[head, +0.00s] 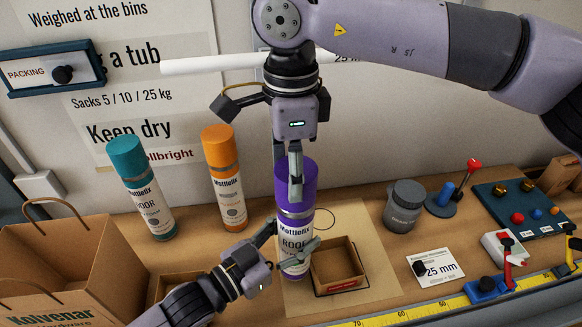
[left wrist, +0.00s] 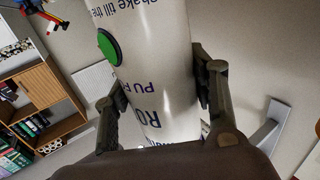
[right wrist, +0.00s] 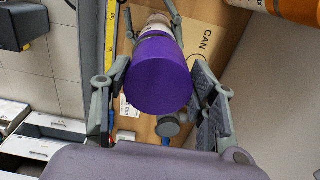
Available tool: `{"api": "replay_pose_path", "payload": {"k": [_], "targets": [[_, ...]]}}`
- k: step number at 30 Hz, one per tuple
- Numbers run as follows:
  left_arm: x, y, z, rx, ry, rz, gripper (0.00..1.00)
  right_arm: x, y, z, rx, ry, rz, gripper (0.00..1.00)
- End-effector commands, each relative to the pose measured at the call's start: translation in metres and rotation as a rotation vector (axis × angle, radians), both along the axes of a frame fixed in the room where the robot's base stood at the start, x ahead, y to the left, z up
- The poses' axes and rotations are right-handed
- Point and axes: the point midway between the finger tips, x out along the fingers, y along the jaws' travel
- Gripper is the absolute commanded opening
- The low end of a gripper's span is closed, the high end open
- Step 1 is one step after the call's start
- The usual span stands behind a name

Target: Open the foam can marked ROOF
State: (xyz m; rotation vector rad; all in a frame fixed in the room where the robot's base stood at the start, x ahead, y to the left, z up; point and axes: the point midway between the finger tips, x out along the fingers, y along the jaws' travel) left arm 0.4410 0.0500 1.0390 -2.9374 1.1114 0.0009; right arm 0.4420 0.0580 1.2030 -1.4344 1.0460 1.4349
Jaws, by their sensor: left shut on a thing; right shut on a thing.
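The foam can marked ROOF (head: 293,232) stands upright on a pale board, with a white label and a purple cap (head: 308,180) on top. My left gripper (head: 292,243) is shut around the can's lower body. The left wrist view shows the can's label (left wrist: 160,60) between its fingers. My right gripper (head: 288,178) comes down from above and is shut on the purple cap. The right wrist view shows the round cap top (right wrist: 158,77) between its fingers. The cap sits on the can; the far finger is partly hidden behind it.
A teal-capped can (head: 140,185) and an orange can (head: 224,175) stand to the left. An open brown box (head: 338,288) sits close to the can's right. A grey jar (head: 404,207) and a tool panel (head: 525,208) are further right. A paper bag (head: 60,265) is at the left.

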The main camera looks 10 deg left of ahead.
Motion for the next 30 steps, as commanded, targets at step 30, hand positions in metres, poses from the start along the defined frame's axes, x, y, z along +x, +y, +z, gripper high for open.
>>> {"api": "replay_pose_path", "payload": {"k": [30], "targets": [[0.000, 0.000, 0.002, -0.003, -0.004, 0.000, 0.00, 0.000, 0.000, 0.025, 0.000, -0.001, 0.000, 0.20]]}}
